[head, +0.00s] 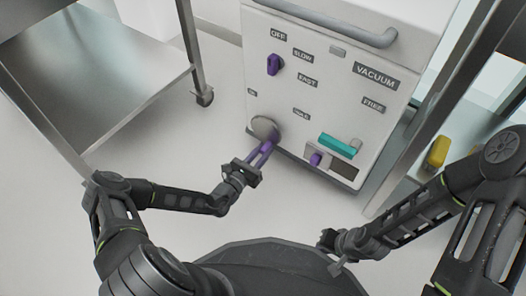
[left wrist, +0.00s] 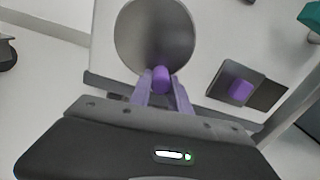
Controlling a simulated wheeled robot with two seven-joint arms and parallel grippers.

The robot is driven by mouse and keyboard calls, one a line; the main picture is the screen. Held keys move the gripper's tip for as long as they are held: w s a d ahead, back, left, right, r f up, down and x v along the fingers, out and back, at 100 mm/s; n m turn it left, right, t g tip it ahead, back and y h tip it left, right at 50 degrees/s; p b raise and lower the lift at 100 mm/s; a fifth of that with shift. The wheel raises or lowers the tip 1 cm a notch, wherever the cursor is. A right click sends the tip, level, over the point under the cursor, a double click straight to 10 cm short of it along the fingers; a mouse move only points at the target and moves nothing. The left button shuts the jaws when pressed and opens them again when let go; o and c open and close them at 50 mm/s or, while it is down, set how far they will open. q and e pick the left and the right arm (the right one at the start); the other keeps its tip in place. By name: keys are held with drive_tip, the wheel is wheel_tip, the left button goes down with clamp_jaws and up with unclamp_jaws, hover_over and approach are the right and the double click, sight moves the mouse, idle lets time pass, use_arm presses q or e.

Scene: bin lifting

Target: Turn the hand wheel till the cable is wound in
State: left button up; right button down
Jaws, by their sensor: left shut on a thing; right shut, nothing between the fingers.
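The hand wheel is a round grey metal disc (head: 264,127) low on the front of a white machine. It fills the upper middle of the left wrist view (left wrist: 150,35). A purple handle knob (left wrist: 161,80) sticks out near its lower edge. My left gripper (head: 264,151) reaches up to the wheel, and its purple fingers are shut on the knob, one on each side. My right gripper (head: 331,241) is low in the head view, away from the machine, shut and empty. I cannot make out a cable in either view.
The machine (head: 331,89) has a purple selector knob (head: 273,64), a teal lever (head: 338,146), a small purple knob (head: 316,159) beside a dark window, and labels. A metal trolley (head: 95,80) stands left. A shelf with a yellow thing (head: 438,152) stands right.

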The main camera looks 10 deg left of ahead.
sight(252, 126)
use_arm(q)
clamp_jaws()
use_arm(e)
drive_tip(key=shift+r, duration=0.15)
